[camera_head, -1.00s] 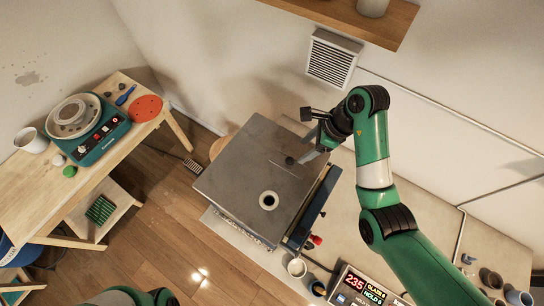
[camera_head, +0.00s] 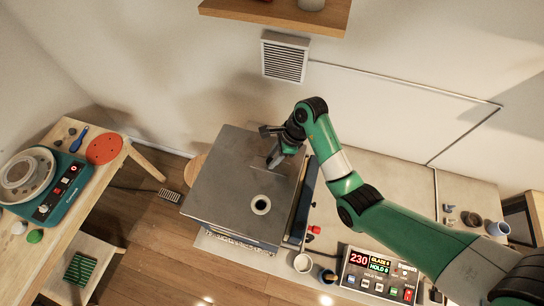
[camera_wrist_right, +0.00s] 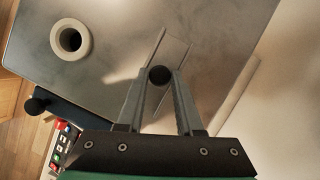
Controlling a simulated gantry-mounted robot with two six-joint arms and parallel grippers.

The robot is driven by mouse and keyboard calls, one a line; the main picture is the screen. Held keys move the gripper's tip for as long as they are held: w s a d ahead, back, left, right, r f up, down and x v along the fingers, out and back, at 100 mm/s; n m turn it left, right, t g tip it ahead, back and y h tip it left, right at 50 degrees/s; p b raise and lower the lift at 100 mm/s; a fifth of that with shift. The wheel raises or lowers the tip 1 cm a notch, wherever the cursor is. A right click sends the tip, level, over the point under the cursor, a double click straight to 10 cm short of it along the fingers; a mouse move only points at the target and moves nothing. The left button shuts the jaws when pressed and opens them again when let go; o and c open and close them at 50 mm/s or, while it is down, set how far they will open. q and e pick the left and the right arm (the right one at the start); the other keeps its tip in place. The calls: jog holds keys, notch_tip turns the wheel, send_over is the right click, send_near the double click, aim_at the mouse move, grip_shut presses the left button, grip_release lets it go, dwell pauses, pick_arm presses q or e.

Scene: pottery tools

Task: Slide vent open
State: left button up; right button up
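The kiln's grey lid (camera_head: 225,195) lies flat in the head view, with a pale ring around a dark hole (camera_head: 261,204). A flat vent slide (camera_wrist_right: 172,54) lies in the lid, with a small round black knob (camera_wrist_right: 159,76). My right gripper (camera_head: 274,161) is over the far part of the lid. In the right wrist view its fingertips (camera_wrist_right: 160,73) are on either side of the knob and appear closed against it. In the head view the gripper hides the knob. My left gripper is not in view.
A controller box (camera_head: 378,274) reading 230 and a white cup (camera_head: 303,263) stand right of the kiln. A wall grille (camera_head: 285,57) and a wooden shelf (camera_head: 275,12) are behind. A wooden table (camera_head: 105,185) with a pottery wheel (camera_head: 45,185) is at left.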

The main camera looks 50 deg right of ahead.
grip_shut()
jog(key=shift+w, duration=0.1)
dwell(1.0)
